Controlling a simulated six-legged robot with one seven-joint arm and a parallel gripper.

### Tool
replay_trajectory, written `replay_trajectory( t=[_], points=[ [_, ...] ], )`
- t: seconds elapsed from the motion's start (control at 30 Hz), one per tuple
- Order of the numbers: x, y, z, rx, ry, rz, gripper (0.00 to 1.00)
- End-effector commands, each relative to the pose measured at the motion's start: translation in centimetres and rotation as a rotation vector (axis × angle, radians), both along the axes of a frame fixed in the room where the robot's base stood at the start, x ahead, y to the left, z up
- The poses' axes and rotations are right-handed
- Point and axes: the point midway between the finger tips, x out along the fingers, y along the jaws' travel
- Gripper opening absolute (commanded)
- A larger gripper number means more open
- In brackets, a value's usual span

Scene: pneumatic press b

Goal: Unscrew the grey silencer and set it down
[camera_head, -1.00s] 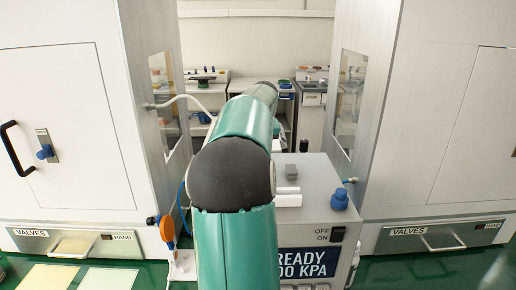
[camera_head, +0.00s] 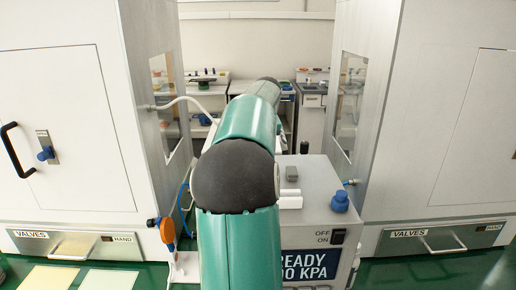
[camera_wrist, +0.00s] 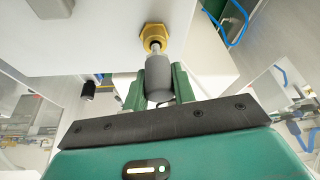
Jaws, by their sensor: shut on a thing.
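The grey silencer (camera_wrist: 159,84) shows in the wrist view, a dark grey cylinder with a paler metal neck. My gripper (camera_wrist: 159,80) is shut on it, with one green finger on each side. The neck points to a brass hex fitting (camera_wrist: 154,37) on the white housing. I cannot tell whether the neck is still engaged in the fitting. In the head view my arm hides the gripper and the silencer.
A grey box (camera_head: 320,222) with a READY panel, a switch and a blue knob (camera_head: 340,202) stands right of my arm. White cabinets (camera_head: 90,120) and (camera_head: 440,120) flank it. An orange-handled valve (camera_head: 167,232) is at left. Blue tubing (camera_wrist: 238,28) runs near the gripper.

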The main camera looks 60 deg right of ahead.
Motion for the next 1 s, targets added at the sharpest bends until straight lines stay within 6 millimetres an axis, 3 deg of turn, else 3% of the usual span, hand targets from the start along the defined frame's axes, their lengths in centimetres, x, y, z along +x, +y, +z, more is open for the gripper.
replay_trajectory(
  t=[0.7,1.0],
  points=[
    [0.0,0.0,2.6,-0.001,0.0,0.0,0.13],
    [0.0,0.0,2.9,-0.001,0.0,0.0,0.13]
  ],
)
